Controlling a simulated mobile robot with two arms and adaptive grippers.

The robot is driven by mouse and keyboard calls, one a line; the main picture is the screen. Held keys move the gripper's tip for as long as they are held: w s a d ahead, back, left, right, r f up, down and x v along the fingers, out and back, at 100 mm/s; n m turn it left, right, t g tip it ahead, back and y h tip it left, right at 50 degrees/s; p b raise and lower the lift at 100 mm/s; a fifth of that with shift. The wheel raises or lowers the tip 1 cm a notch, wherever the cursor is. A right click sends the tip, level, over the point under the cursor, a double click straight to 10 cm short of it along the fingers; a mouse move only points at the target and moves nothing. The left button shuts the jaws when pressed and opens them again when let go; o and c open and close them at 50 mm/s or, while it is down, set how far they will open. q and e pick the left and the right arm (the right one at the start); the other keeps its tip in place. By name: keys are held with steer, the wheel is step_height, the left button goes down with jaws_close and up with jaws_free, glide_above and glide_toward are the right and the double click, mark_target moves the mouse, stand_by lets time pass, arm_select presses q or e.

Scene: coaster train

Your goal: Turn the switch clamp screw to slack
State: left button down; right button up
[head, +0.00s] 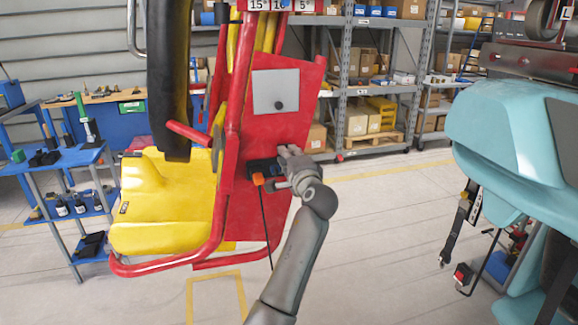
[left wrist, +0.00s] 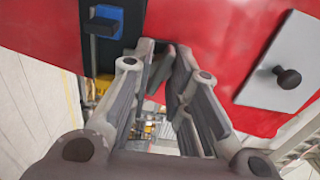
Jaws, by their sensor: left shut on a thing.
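A black switch box (head: 262,168) is mounted on the red side panel (head: 285,110) of the yellow and red coaster seat. In the left wrist view the black box with a blue part (left wrist: 104,20) is at the upper left. My left gripper (head: 283,160) is at the right end of the box, against the panel. In the left wrist view its fingertips (left wrist: 166,52) are close together at the red panel, just right of the box. They are shut on a small part, apparently the clamp screw, which they mostly hide. The screw's turn cannot be made out. My right gripper is not in view.
An orange plug (head: 258,179) with a hanging black cable is at the box. A grey plate (head: 276,92) with a black knob is above it. A teal car (head: 500,130) stands at the right, a blue tool trolley (head: 68,160) at the left. Floor between is clear.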

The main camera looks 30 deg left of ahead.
arm_select(q)
steer(key=n+b, duration=0.2)
steer(key=n, duration=0.1)
steer(key=shift+f+n+b, duration=0.25)
steer(key=shift+n+b, duration=0.05)
steer(key=shift+b, duration=0.1)
steer(key=c, duration=2.1)
jaws_free()
steer(key=shift+r+n+b, duration=0.15)
steer(key=shift+n+b, duration=1)
steer(key=shift+n, duration=0.45)
steer(key=o, duration=0.8)
steer(key=v, duration=1.2)
steer(key=shift+s, duration=0.1)
